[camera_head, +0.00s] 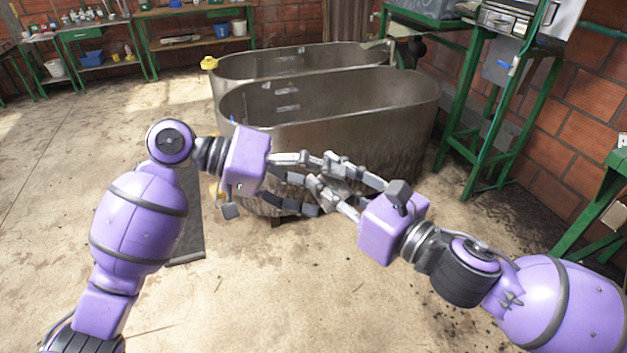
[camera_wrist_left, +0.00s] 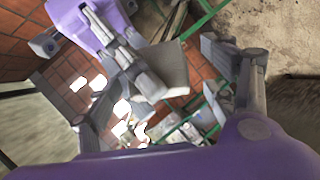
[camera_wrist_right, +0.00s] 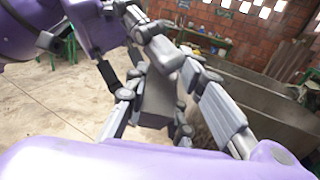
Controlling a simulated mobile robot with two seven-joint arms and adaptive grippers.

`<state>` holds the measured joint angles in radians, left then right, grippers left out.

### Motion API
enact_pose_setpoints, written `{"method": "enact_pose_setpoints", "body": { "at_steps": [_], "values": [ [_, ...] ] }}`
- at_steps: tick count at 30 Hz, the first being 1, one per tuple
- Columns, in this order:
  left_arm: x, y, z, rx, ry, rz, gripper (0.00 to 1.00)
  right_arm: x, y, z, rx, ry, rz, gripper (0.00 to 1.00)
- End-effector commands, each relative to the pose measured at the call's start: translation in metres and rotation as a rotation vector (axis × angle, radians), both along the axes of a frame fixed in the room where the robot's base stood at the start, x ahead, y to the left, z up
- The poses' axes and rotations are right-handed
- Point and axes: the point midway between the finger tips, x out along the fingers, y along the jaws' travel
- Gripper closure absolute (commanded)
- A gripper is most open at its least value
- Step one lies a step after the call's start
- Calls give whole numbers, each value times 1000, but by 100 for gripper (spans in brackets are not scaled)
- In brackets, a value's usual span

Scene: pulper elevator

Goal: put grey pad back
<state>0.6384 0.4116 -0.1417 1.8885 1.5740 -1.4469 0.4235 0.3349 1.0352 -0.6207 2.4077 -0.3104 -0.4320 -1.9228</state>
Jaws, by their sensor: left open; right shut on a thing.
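The grey pad is a small flat block held in my right gripper (camera_head: 332,180). It shows as a pale slab (camera_wrist_left: 168,70) in the left wrist view and as a darker grey block (camera_wrist_right: 156,102) between my right fingers in the right wrist view. My left gripper (camera_head: 318,188) is open, facing the right one, its fingers spread on either side of the pad. The two sets of fingers overlap in the head view and mostly hide the pad there. I cannot tell whether my left fingers touch it.
Two large metal tubs (camera_head: 330,103) stand just behind the grippers. A green metal stand (camera_head: 470,100) is at the right by the brick wall. Green workbenches (camera_head: 85,40) line the back left. A dark mat (camera_head: 188,228) lies on the floor. The front floor is clear.

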Motion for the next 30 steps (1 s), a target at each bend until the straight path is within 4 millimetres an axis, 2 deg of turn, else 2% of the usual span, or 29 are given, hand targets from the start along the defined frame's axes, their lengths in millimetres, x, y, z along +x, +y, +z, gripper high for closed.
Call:
{"method": "enact_pose_setpoints", "body": {
  "at_steps": [2, 12, 13, 14, 18, 26, 30],
  "values": [
    [0, 0, 0, 0, 0, 0, 25, 0, 0, 0, 0, 0, 0, 100],
    [0, 0, 0, 0, 1, 0, 69, 0, 0, 1, 1, -1, 1, 100],
    [0, 0, 0, 0, 1, 0, 71, 0, 0, 1, 0, -1, 2, 76],
    [0, 0, 0, 0, 1, 0, 75, 0, 1, 1, 1, -2, 2, 72],
    [0, 0, 0, 0, 1, 0, 75, 0, 0, 1, 0, -1, 2, 56],
    [0, 0, 0, 0, 0, 0, 75, 0, 0, 0, 1, 1, 1, 56],
    [0, 0, 0, -1, 0, 0, 75, -4, -1, -10, 16, 49, 8, 56]
  ]
}}
